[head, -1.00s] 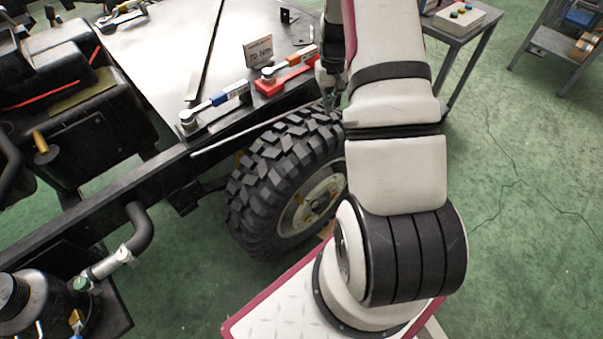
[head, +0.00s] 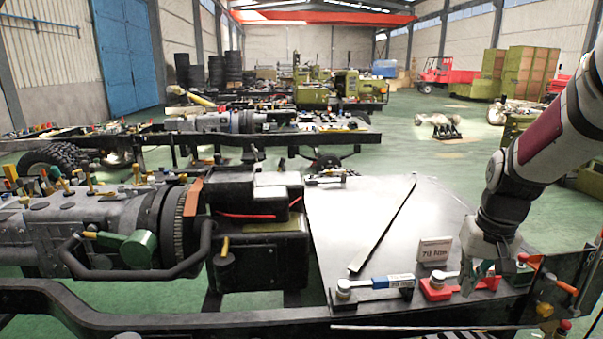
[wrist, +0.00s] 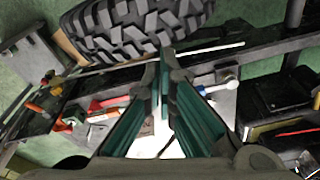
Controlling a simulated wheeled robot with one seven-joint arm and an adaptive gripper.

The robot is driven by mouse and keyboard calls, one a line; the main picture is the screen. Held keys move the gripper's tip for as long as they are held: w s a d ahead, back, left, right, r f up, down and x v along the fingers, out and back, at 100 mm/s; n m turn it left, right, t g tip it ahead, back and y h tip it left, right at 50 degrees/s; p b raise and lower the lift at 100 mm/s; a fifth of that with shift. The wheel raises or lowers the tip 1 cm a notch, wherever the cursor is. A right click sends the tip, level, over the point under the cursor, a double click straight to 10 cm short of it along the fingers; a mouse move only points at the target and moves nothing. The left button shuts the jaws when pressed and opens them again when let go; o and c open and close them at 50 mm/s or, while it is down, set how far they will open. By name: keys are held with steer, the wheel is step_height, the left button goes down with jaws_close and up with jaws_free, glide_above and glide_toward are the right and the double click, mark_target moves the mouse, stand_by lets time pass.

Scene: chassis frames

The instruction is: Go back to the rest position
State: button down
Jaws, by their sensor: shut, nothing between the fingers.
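My gripper (head: 474,284) hangs at the right side of the head view, fingers down, over the front right of a grey metal table top. In the wrist view my gripper's two green-padded fingers (wrist: 161,85) point toward the table edge and a black tyre, with nothing between them. My arm comes in from the upper right of the head view. A tool with a red base (head: 445,287) lies on the table right beside the fingers; I cannot tell whether they touch it. A blue-handled tool (head: 378,284) lies to its left.
A small "70 Nm" sign (head: 434,250) stands behind the red-based tool. A long dark bar (head: 384,226) lies across the grey table top (head: 335,220). An engine and gearbox (head: 90,225) on a chassis frame fill the left. A tyre (wrist: 130,28) is close in the wrist view.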

steer(key=s+a+r+n+t, duration=0.1)
steer(key=s+a+r, duration=0.7)
steer(key=a, duration=0.1)
steer(key=s+a+n, duration=0.1)
steer(key=s+a, duration=0.2)
steer(key=s, duration=0.3)
steer(key=s+a+r+n+t, duration=0.1)
steer(key=s+a, duration=0.2)
steer(key=s, duration=0.4)
steer(key=shift+a+r, duration=0.25)
steer(key=w+d+f+g, duration=0.1)
steer(key=w+d+f, duration=0.35)
steer(key=w, duration=0.45)
steer(key=w+d+f+g, duration=0.1)
steer(key=w+d+f, duration=0.4)
steer(key=w, duration=0.4)
steer(key=shift+n+g, duration=0.3)
steer(key=shift+g, duration=0.6)
steer(key=shift+w+d+f+b, duration=0.6)
steer(key=shift+d+f, duration=1.1)
steer(key=shift+f, duration=3.2)
steer(key=shift+w+d+f+b, duration=0.65)
steer(key=shift+d+f, duration=1.05)
steer(key=shift+f, duration=3.2)
steer(key=shift+w+d+f+b, duration=0.3)
steer(key=shift+w+d+f, duration=1)
steer(key=shift+f, duration=3.6)
